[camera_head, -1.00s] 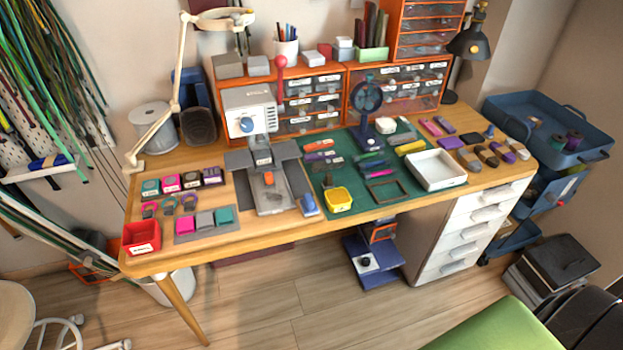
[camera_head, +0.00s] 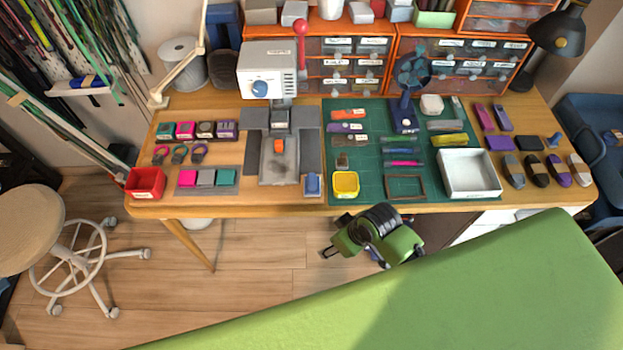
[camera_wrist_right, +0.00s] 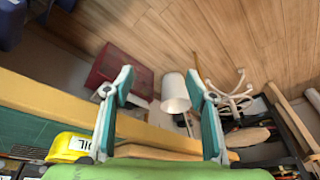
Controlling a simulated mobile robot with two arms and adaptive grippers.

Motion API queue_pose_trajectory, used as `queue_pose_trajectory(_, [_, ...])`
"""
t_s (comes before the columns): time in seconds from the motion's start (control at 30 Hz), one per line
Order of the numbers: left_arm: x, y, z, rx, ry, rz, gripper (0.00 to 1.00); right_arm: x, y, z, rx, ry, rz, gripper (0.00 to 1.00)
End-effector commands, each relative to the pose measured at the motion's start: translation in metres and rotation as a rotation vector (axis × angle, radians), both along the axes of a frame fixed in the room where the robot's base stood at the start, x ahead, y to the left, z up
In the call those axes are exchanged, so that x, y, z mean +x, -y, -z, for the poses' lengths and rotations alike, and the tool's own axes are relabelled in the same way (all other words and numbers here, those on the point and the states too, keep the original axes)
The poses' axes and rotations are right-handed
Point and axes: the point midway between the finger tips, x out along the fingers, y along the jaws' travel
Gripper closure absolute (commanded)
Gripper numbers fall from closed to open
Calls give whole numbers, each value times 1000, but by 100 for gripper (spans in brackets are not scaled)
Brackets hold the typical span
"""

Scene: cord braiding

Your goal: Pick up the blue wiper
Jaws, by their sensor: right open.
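A small blue item (camera_head: 312,184) lies on the table at the front right of the grey press, left of the yellow bin. It may be the blue wiper, but it is too small to be sure. Another small blue item (camera_head: 553,141) lies at the far right of the table. My right gripper (camera_head: 330,250) is in front of the table's front edge, below the yellow bin in the head view. In the right wrist view it is open (camera_wrist_right: 160,86), with nothing between its teal fingers. My left gripper is out of view.
A red bin (camera_head: 146,183) is at the left corner. The press (camera_head: 270,70) stands behind the blue item. A stool (camera_head: 30,225) is at left.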

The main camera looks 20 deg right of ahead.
Motion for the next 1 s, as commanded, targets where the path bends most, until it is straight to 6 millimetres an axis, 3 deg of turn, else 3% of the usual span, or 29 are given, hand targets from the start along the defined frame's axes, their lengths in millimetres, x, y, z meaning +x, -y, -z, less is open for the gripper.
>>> queue_pose_trajectory(0.03, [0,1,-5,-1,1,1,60,2,-4,-21,4,12,-23,49])
queue_pose_trajectory(0.23, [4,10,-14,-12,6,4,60,12,-21,-96,17,54,-180,49])
queue_pose_trajectory(0.43, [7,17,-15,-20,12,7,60,37,-28,-118,24,64,-368,49])
queue_pose_trajectory(0.63, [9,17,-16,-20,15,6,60,66,-21,-141,18,70,-530,49])
queue_pose_trajectory(0.83, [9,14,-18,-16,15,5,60,103,6,-183,3,70,-708,49])
queue_pose_trajectory(1.0, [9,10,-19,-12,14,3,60,122,28,-218,6,68,-800,49])
